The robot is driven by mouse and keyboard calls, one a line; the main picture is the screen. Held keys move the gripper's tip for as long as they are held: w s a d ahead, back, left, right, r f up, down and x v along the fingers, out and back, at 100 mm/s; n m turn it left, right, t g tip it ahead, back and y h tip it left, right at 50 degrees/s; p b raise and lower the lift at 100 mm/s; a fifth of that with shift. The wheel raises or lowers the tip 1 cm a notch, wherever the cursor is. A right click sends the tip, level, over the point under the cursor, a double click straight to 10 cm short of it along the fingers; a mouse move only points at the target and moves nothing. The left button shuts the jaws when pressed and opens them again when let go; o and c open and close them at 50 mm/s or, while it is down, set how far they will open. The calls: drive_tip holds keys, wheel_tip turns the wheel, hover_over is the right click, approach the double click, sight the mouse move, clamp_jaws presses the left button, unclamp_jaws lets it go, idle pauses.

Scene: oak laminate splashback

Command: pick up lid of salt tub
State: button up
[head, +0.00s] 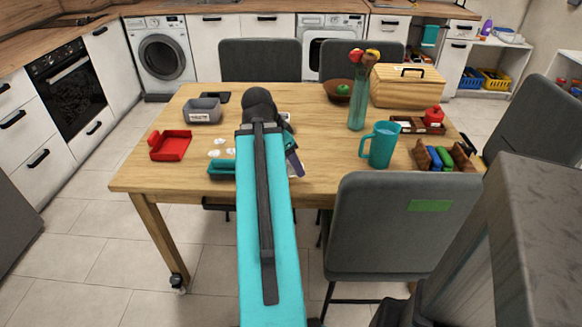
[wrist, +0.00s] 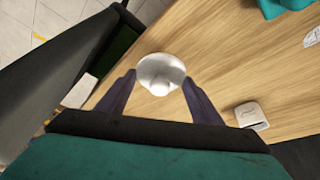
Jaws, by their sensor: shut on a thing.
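A white, round, lid-like piece (wrist: 160,72) with a raised middle sits between the two dark fingers of my gripper (wrist: 159,84) in the wrist view. The fingers are shut on it, one at each side. Wooden tabletop shows around it; I cannot tell whether a tub is beneath it or how high it is above the table. In the head view my arm hides most of this spot, and only part of my gripper (head: 294,161) shows past the arm's right side. I cannot make out a salt label.
A teal jug (head: 381,146), a glass vase with flowers (head: 357,100) and a wooden bread box (head: 407,86) stand to the right. A red tray (head: 170,146) and a grey bin (head: 203,109) are at the left. A grey chair (head: 385,225) stands at the near edge.

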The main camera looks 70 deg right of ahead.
drive_tip(key=shift+s+a+b, duration=0.1)
drive_tip(key=shift+a+b, duration=0.3)
drive_tip(key=shift+b, duration=0.6)
